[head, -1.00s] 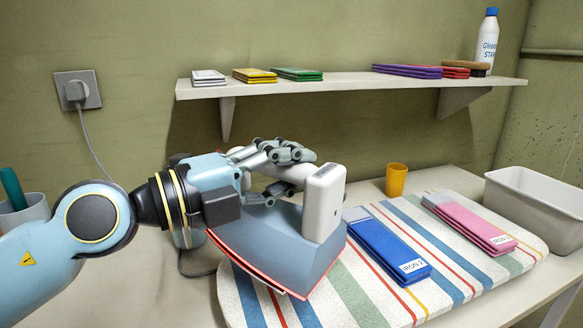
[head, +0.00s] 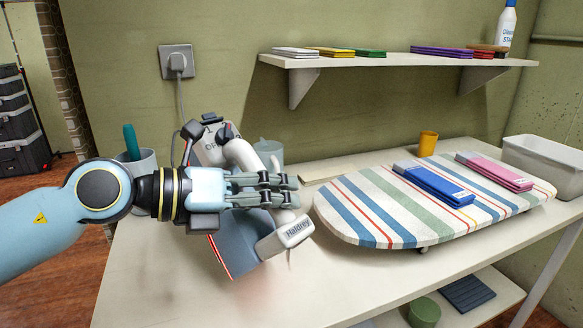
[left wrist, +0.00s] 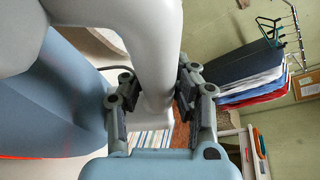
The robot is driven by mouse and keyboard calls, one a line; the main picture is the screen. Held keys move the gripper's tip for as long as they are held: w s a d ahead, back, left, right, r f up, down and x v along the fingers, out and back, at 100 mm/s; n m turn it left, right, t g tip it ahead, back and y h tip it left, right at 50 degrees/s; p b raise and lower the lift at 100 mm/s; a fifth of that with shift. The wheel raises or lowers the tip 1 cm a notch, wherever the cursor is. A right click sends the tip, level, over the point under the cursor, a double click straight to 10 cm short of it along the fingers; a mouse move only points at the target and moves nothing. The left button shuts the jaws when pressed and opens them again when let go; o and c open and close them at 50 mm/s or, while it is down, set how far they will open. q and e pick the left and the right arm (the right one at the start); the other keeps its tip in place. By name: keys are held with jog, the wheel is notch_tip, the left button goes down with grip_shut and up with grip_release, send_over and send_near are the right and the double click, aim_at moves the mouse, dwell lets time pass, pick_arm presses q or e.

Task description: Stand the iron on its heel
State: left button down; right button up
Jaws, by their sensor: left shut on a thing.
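The iron (head: 240,240) has a blue-grey body, a red lower edge and a pale handle with a block marked "Haldrey". It is tilted, left of the board over the bare table top. I cannot tell whether it touches the table. My left gripper (head: 285,190) is shut on its handle, and the fingers cover part of it. In the left wrist view the fingers (left wrist: 155,95) lie on both sides of the grey handle (left wrist: 155,50), with the blue body (left wrist: 50,95) at left. My right gripper is not in view.
The striped ironing board (head: 350,222) stands right of the iron, bearing blue (head: 433,185) and pink (head: 495,172) folded cloths. A cup (head: 427,143) and white bin (head: 550,155) are behind and right. A mug (head: 138,168) stands behind my left arm. The front table top is clear.

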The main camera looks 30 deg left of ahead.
aim_at(256, 229)
pick_arm(q)
jog(key=f+m, duration=0.1)
jog(key=m, duration=0.1)
jog(key=a+f+m+g, duration=0.1)
jog(key=f+m, duration=0.1)
jog(key=m, duration=0.1)
jog(key=a+f+m+g, duration=0.1)
jog(key=m, duration=0.2)
jog(key=shift+s+a+f, duration=0.15)
jog(key=shift+s+f, duration=0.15)
jog(key=shift+s+a+f+m+g, duration=0.15)
jog(key=shift+a+f+m, duration=0.2)
jog(key=shift+m, duration=0.35)
jog(key=shift+a+f+m+g, duration=0.15)
jog(key=shift+f+m, duration=0.25)
jog(key=shift+m, duration=0.3)
jog(key=shift+f+b, duration=0.45)
jog(key=shift+b, duration=0.15)
notch_tip(256, 229, down, 5)
jog(key=b, duration=0.4)
jog(key=shift+s+f, duration=0.1)
jog(key=shift+f+b, duration=0.15)
jog(key=shift+b, duration=0.2)
